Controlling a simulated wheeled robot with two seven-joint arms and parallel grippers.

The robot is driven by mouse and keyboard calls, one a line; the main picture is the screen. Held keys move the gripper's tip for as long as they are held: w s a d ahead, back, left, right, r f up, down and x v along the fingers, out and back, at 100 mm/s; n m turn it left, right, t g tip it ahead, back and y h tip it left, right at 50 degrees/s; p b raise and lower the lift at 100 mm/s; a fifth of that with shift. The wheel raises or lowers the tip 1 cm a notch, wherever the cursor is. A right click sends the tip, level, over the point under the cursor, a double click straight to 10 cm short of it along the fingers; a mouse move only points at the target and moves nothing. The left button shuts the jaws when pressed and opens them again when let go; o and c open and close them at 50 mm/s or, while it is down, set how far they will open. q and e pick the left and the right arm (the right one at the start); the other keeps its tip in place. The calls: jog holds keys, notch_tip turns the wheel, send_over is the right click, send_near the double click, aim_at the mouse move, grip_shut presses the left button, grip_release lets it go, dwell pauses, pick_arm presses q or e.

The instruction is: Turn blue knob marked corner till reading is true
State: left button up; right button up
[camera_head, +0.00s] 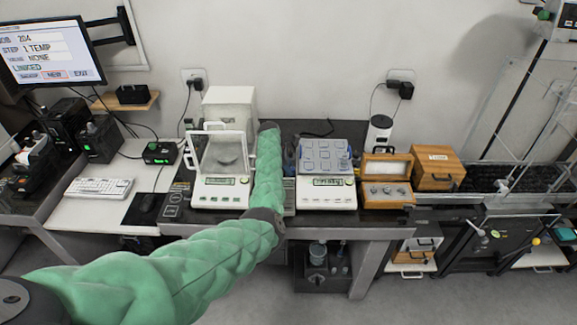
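A white balance (221,194) with a clear draft shield and a round pan stands left of my forearm. My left arm, in a green sleeve, comes from the lower left and bends over the table between the two instruments. My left gripper (268,127) is at its far end; its fingers are not clear. I cannot make out a blue knob or corner mark; my arm covers part of the table. My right gripper is out of view.
An open wooden box of weights (387,193) and a closed wooden box (437,168) stand to the right. A white box (230,105) stands behind the left balance.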

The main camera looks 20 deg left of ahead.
pick_arm(q)
jog(key=shift+w+f, duration=0.1)
jog(key=shift+f, duration=0.05)
jog(key=c, duration=0.7)
jog(key=shift+w+a+m+g+b, duration=0.1)
jog(key=shift+m+g+b, duration=0.2)
jog(key=shift+m, duration=0.4)
jog(key=m+g+b, duration=0.1)
jog(key=m, duration=0.2)
jog(key=shift+w, duration=0.15)
jog(key=o, duration=0.7)
